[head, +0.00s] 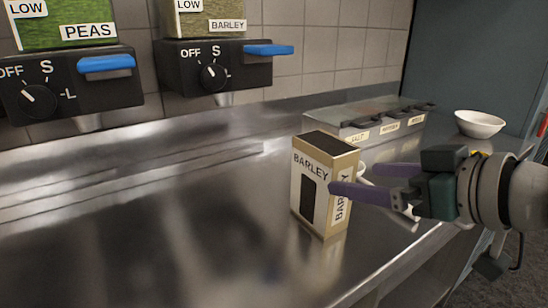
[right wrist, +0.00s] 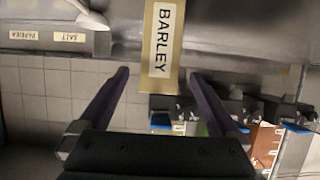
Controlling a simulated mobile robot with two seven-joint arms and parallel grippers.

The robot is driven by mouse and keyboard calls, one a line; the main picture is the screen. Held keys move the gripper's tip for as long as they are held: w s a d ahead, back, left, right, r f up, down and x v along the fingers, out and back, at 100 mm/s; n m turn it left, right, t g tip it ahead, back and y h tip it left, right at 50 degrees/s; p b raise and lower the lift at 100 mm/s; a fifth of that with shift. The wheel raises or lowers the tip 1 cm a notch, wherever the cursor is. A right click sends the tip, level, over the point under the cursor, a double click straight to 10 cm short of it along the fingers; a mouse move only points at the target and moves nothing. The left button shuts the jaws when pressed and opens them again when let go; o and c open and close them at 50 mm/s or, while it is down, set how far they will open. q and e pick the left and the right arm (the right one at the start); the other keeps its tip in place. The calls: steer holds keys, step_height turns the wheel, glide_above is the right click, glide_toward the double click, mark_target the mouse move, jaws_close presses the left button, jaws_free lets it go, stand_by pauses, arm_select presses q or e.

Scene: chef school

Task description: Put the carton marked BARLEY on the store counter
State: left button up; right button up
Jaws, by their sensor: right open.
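The carton marked BARLEY (head: 315,190) stands upright on the steel counter (head: 190,220), tan and white with a dark window on its front. In the right wrist view the carton (right wrist: 162,45) shows its labelled side, ahead of and between my two fingers. My right gripper (head: 348,179) is open at the carton's right side in the head view. In the right wrist view my right gripper (right wrist: 158,75) has its fingers spread wider than the carton. I cannot tell if a finger touches it. My left gripper is not in view.
Two wall dispensers with dials and blue levers, one for PEAS (head: 75,85) and one for BARLEY (head: 215,68), hang over the counter. A lidded labelled spice box (head: 365,125) stands behind the carton. A white bowl (head: 479,124) is at the far right. The counter's left part is clear.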

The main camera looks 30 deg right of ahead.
steer(key=s+a+f+g, duration=0.4)
steer(key=s+a+g, duration=0.1)
steer(key=s, duration=0.4)
steer(key=s+a+f+n+g+h, duration=0.1)
steer(key=s+a+f+g, duration=0.3)
steer(key=s, duration=0.5)
steer(key=shift+a+g, duration=0.4)
steer(key=shift+a, duration=0.45)
steer(key=shift+s, duration=0.1)
